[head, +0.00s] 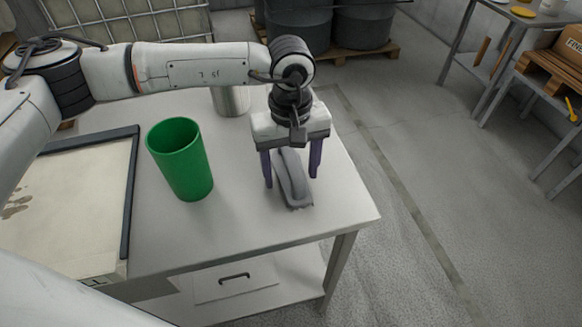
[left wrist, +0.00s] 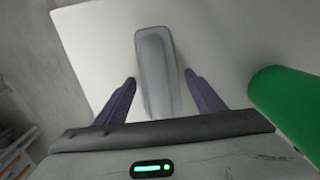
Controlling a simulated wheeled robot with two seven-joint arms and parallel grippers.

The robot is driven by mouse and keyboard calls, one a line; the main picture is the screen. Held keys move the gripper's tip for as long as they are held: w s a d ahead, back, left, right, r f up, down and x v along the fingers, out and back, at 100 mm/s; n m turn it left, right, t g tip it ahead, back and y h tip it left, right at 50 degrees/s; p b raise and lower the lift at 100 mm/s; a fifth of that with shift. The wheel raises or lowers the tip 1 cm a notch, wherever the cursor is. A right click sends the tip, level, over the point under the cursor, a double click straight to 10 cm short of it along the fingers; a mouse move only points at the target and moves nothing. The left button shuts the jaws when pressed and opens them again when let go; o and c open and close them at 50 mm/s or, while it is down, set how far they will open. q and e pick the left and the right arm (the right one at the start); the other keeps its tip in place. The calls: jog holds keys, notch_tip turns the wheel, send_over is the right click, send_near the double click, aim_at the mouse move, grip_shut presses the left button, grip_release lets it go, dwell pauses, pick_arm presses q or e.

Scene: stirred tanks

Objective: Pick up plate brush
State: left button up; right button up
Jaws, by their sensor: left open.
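The plate brush (head: 293,180) is a grey, elongated piece lying on the white table near its right end. It also shows in the left wrist view (left wrist: 156,60), lengthwise between the fingers. My left gripper (head: 292,181) points down over the brush, with its two purple fingers apart on either side of it. In the left wrist view the open fingers (left wrist: 160,82) show a gap to the brush on both sides. My right gripper is not in view.
A green cup (head: 190,175) stands left of the brush on the white table (head: 240,220). A metal cylinder (head: 231,100) stands behind, partly hidden by my arm. A dark-edged tray (head: 130,190) lies at left. The table's right and front edges are close to the brush.

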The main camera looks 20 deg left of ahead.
pick_arm(q)
jog(key=shift+f, duration=0.25)
jog(key=c, duration=1.1)
jog(key=shift+r, duration=0.15)
notch_tip(320, 180, up, 10)
jog(key=shift+f+b, duration=0.1)
jog(key=shift+b, duration=0.55)
